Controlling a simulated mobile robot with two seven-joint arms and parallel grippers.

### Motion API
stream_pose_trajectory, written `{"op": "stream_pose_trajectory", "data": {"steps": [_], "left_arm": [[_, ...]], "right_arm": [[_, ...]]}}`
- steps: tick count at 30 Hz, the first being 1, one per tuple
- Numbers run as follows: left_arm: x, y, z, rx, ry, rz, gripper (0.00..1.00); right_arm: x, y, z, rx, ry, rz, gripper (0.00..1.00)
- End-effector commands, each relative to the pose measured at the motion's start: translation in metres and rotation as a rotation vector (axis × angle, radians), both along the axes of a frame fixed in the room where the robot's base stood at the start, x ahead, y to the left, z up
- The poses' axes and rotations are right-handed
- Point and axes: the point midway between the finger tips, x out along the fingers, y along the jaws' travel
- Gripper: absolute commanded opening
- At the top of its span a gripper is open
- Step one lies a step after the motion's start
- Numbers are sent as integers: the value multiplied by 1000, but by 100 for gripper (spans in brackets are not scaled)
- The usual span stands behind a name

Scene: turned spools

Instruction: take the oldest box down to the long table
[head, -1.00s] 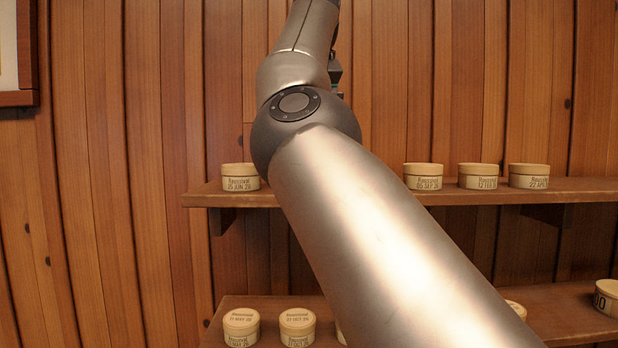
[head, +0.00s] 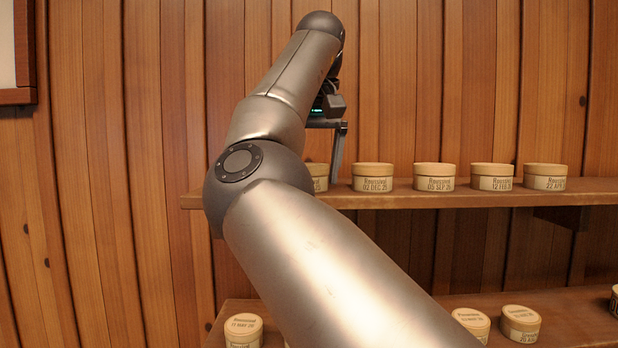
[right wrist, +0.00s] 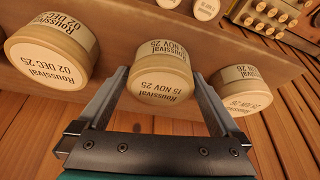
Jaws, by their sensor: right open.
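Round cream boxes carry dated labels. On the upper shelf, the box marked 15 NOV 25 (right wrist: 160,77) is between the fingertips of my right gripper (right wrist: 160,90), which is open; whether they touch it I cannot tell. In the head view that box (head: 319,178) is partly hidden by my right arm, and one finger of the gripper (head: 337,160) shows beside it. The box marked 02 DEC 25 (head: 373,177) is its neighbour, also in the wrist view (right wrist: 50,50). Others read 05 SEP 26 (head: 434,177), 12 FEB 26 (head: 492,177) and 22 APR (head: 544,177). The long table and left gripper are out of view.
The upper shelf (head: 460,199) has neighbouring boxes close on both sides of the gripper, including one (right wrist: 240,90) at right in the wrist view. The lower shelf (head: 575,318) holds more boxes, such as one (head: 243,329) at left. A plank wall (head: 110,170) stands behind.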

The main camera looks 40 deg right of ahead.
Motion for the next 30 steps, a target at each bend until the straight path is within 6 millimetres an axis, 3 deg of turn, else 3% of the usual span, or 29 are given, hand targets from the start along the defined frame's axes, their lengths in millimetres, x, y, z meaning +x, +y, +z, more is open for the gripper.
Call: {"op": "stream_pose_trajectory", "data": {"steps": [2,20,30], "left_arm": [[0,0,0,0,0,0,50],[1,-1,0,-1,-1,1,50],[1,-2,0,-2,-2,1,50]], "right_arm": [[0,0,0,0,0,1,100],[0,0,0,0,1,0,34],[0,-1,2,-1,0,0,34]]}}
